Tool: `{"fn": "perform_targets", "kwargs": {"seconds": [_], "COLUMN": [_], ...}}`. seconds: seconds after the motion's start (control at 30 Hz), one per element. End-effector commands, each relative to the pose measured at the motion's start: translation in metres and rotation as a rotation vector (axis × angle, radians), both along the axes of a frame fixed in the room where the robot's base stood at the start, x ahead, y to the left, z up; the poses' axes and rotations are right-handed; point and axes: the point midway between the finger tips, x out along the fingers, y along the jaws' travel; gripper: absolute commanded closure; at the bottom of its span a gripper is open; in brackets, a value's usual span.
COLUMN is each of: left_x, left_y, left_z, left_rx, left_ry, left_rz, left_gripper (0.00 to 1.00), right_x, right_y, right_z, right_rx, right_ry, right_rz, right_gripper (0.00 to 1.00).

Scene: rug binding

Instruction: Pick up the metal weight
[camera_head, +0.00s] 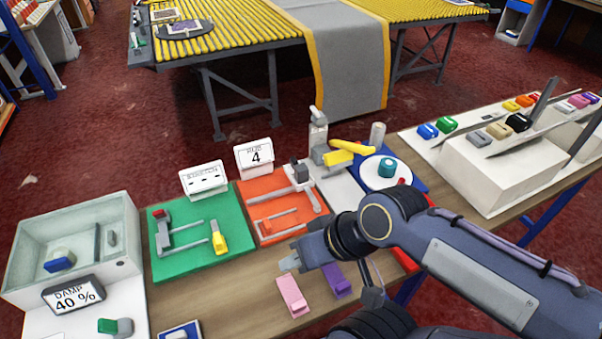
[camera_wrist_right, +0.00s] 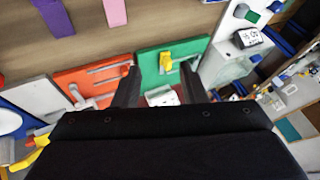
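I cannot tell for sure which thing is the metal weight. A grey upright cylinder (camera_head: 377,135) stands at the back of the bench, beside a yellow tool (camera_head: 350,148). A dark grey block (camera_head: 300,171) sits on the metal fixture of the orange board (camera_head: 252,205). My right gripper (camera_head: 290,263) reaches in from the right and hangs over the bench in front of the orange board. In the right wrist view its two fingers (camera_wrist_right: 160,88) are apart with nothing held between them. My left gripper is not in view.
A green board (camera_head: 190,262) with a yellow-handled clamp lies left of the orange one. A pale basin (camera_head: 105,215) stands at the far left. Pink (camera_head: 292,297) and purple (camera_head: 337,281) strips lie under my right arm. A white rack (camera_head: 500,180) stands at the right.

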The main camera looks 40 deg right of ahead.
Motion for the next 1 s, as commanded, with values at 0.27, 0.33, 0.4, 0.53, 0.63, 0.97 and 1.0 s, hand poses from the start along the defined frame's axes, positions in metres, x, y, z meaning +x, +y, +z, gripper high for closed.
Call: {"fn": "perform_targets", "kwargs": {"seconds": [0.27,0.33,0.4,0.53,0.63,0.97,1.0], "left_x": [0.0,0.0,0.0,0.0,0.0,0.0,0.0], "left_y": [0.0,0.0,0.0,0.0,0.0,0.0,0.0], "left_z": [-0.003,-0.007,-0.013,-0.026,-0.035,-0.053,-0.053], "left_rx": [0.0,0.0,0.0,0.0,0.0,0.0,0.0], "left_ry": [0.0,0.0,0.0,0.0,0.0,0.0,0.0], "left_rz": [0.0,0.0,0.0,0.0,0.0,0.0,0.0], "left_gripper": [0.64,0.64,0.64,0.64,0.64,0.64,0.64], "right_x": [0.008,0.022,0.046,0.105,0.152,0.254,0.258], "right_y": [-0.006,-0.016,-0.033,-0.076,-0.112,-0.196,-0.2], "right_z": [0.001,0.004,0.006,0.004,-0.006,-0.061,-0.064], "right_rx": [-0.011,-0.034,-0.068,-0.15,-0.216,-0.358,-0.366], "right_ry": [0.006,0.014,0.027,0.054,0.077,0.126,0.127], "right_rz": [-0.008,-0.019,-0.038,-0.081,-0.11,-0.162,-0.164], "right_gripper": [0.42,0.42,0.42,0.42,0.42,0.42,0.42]}}
